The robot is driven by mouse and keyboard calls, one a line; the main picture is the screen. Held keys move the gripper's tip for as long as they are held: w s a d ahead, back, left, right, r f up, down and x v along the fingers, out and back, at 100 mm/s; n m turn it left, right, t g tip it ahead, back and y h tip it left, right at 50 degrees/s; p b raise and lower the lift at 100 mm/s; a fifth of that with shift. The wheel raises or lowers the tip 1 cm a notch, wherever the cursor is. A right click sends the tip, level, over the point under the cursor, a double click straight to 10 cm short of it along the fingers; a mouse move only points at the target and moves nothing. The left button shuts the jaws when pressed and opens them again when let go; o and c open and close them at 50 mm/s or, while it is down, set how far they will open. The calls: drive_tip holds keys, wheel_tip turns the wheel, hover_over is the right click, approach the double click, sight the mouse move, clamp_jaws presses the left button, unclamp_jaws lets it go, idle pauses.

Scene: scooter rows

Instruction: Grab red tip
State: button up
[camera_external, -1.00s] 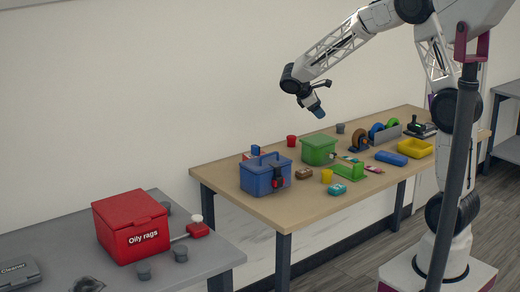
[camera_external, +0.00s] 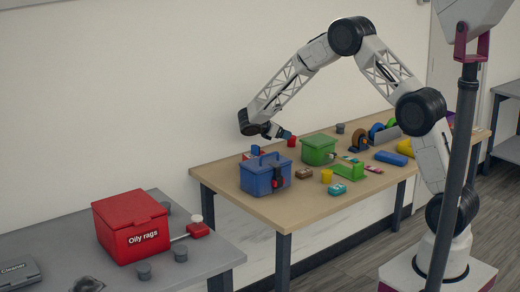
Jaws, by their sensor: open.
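A small red cup-like thing (camera_external: 292,141) stands near the back edge of the wooden table, between the blue box and the green box. It is the nearest red thing to my gripper; the picture is too small to tell whether it is the red tip. My gripper (camera_external: 284,134) is open, just above and to the left of it, angled down to the right. I cannot tell whether they touch. A red and blue item (camera_external: 254,153) sits behind the blue box, left of my gripper.
A blue lidded box (camera_external: 258,181) and a green box (camera_external: 318,151) stand close by. A yellow cup (camera_external: 326,176), a green holder (camera_external: 349,171) and several small items lie toward the front. A grey table (camera_external: 205,258) at left holds a red bin (camera_external: 130,226).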

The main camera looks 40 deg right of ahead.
sight(291, 141)
drive_tip(key=shift+w+a+f+n+h, duration=0.2)
drive_tip(key=shift+w+f+n, duration=0.05)
drive_tip(key=shift+w+f, duration=0.4)
drive_tip(key=shift+w+a+f+n+h, duration=0.15)
drive_tip(key=shift+w+f+n+h, duration=0.1)
drive_tip(key=shift+w+f, duration=0.4)
drive_tip(key=shift+s+f, duration=0.1)
drive_tip(key=shift+s, duration=0.05)
drive_tip(key=shift+x, duration=1.35)
drive_tip(key=shift+x, duration=2.6)
